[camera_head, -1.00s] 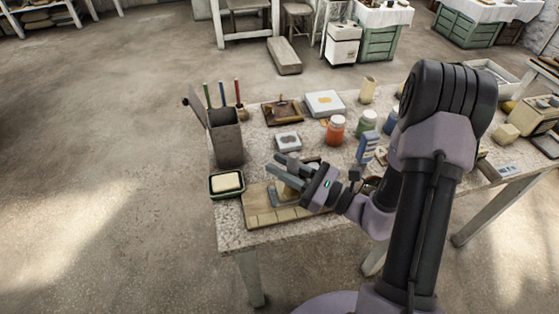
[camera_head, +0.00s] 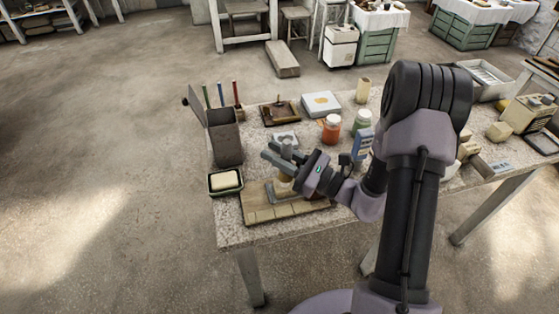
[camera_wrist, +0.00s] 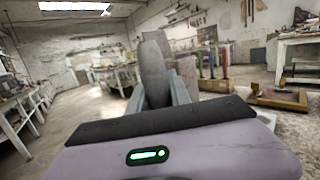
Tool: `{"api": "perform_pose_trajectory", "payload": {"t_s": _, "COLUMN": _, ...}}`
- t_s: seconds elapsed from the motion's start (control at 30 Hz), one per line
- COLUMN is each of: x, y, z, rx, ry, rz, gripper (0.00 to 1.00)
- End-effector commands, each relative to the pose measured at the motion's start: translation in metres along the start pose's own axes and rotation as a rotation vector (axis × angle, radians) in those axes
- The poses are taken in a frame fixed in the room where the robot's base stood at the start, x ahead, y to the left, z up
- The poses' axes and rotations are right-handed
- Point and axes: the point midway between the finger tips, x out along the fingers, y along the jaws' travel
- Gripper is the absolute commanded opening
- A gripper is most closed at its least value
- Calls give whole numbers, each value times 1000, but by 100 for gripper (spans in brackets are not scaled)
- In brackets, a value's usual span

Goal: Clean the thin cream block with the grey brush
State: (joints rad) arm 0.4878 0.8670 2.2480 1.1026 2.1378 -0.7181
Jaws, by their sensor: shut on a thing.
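My gripper (camera_head: 279,158) is shut on the grey brush (camera_head: 287,147), whose rounded grey handle stands upright between the fingers. The handle also shows close up in the wrist view (camera_wrist: 153,72). A tan lower part of the brush (camera_head: 284,188) shows below the fingers, over a wooden board (camera_head: 252,214) at the table's front left. A flat grey piece lies under it on the board. I cannot clearly make out the thin cream block there; the gripper and brush cover part of that spot. A cream piece (camera_head: 225,180) lies in a small dark green dish left of the board.
A dark grey bin (camera_head: 226,145) stands behind the dish, beside several coloured upright handles. An orange jar (camera_head: 331,128), a green jar (camera_head: 361,122) and a blue box (camera_head: 362,145) stand to the right. A brown tray (camera_head: 281,113) and a white box (camera_head: 321,103) are at the back.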

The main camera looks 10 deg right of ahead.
Motion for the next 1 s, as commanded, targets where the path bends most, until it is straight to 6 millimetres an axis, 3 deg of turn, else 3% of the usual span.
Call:
{"api": "perform_pose_trajectory", "payload": {"t_s": 0.1, "x": 3, "y": -3, "z": -10, "rx": -5, "ry": 8, "rz": 0, "gripper": 0}}
{"api": "perform_pose_trajectory", "payload": {"t_s": 0.77, "x": -31, "y": 35, "z": -5, "rx": 13, "ry": 9, "rz": 4, "gripper": 0}}
{"api": "perform_pose_trajectory", "payload": {"t_s": 1.0, "x": -22, "y": 25, "z": -3, "rx": 11, "ry": 10, "rz": 3, "gripper": 0}}
